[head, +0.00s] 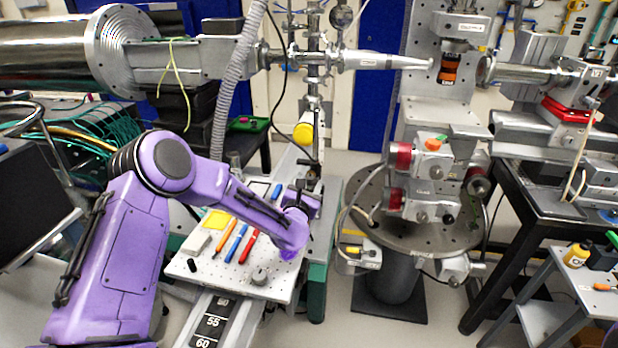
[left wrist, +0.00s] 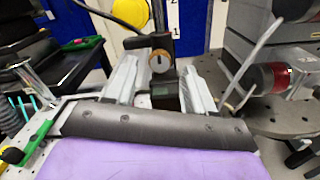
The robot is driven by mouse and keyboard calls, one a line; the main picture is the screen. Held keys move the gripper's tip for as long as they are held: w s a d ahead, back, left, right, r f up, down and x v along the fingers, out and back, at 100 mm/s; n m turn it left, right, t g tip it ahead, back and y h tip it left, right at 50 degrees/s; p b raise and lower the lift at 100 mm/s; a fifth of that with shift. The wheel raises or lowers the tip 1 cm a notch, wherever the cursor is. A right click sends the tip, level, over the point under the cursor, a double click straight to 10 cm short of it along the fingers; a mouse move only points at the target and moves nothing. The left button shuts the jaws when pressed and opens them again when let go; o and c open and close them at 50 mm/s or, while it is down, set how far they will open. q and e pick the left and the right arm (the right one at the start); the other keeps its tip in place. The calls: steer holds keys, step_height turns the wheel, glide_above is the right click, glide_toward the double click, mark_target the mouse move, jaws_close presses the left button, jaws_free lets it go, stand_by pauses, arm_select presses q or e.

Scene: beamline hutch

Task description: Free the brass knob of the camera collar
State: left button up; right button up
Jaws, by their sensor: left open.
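In the left wrist view, the brass knob (left wrist: 160,61) is a small round golden knob with a dark slot or mark on its face. It sits on a dark collar (left wrist: 158,43) on a black upright post. My left gripper (left wrist: 159,82) is open, with its two pale fingers on either side of the post below the knob. I see no contact between the fingers and the knob. In the head view my purple left arm reaches to the post, and the left gripper (head: 304,204) hides the knob there. My right gripper is not in view.
A perforated board (head: 205,267) with pens and a yellow note lies below my left arm. A round table (head: 440,232) with instruments stands at right.

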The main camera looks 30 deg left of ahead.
arm_select(q)
steer(key=shift+x, duration=1.1)
jaws_close()
steer(key=shift+f+b, duration=0.15)
steer(key=shift+b, duration=0.15)
steer(key=n+b, duration=0.5)
steer(key=b, duration=0.4)
steer(key=shift+f+n+b, duration=0.15)
steer(key=shift+n+b, duration=0.25)
steer(key=shift+r+n+b, duration=0.3)
steer(key=shift+n+b, duration=0.3)
steer(key=shift+b, duration=0.25)
